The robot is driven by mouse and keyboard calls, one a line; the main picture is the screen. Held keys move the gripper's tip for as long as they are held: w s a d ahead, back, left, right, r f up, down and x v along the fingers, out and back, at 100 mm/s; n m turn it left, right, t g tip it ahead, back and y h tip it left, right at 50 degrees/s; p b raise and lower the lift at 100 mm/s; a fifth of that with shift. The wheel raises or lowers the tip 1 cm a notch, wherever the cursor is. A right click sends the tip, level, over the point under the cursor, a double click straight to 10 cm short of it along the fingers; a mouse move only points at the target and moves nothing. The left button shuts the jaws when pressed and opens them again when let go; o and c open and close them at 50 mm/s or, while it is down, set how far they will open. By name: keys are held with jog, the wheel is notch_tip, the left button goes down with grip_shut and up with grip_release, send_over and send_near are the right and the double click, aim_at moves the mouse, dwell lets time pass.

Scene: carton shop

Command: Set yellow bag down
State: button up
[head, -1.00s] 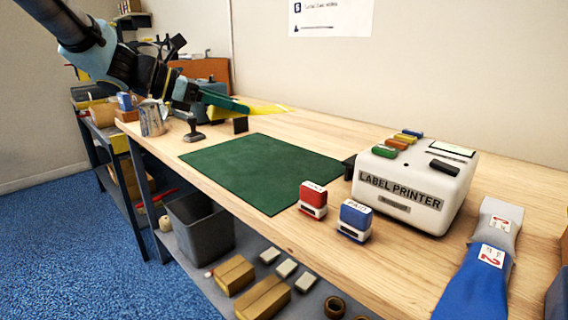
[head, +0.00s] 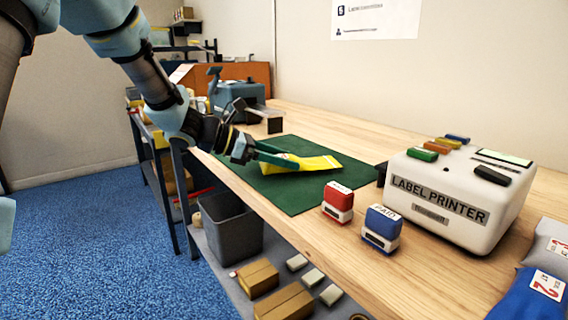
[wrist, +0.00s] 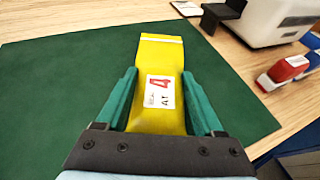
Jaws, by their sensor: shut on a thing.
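The yellow bag (head: 314,163) is flat and narrow, with a white label with a red 4 that shows in the wrist view (wrist: 160,92). My gripper (head: 283,160) has green fingers, one on each side of the bag, and is shut on it. In the wrist view the gripper (wrist: 158,98) holds the bag near its close end, and the far end sticks out ahead. The bag is over the green mat (head: 296,197). I cannot tell whether its underside touches the mat.
A red stamp (head: 338,201) and a blue stamp (head: 381,228) stand right of the mat, before the white label printer (head: 446,200). A grey bag and a blue bag (head: 530,294) lie at the right. The mat's left part is clear in the wrist view.

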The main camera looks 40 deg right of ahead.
jog(key=shift+f, duration=0.5)
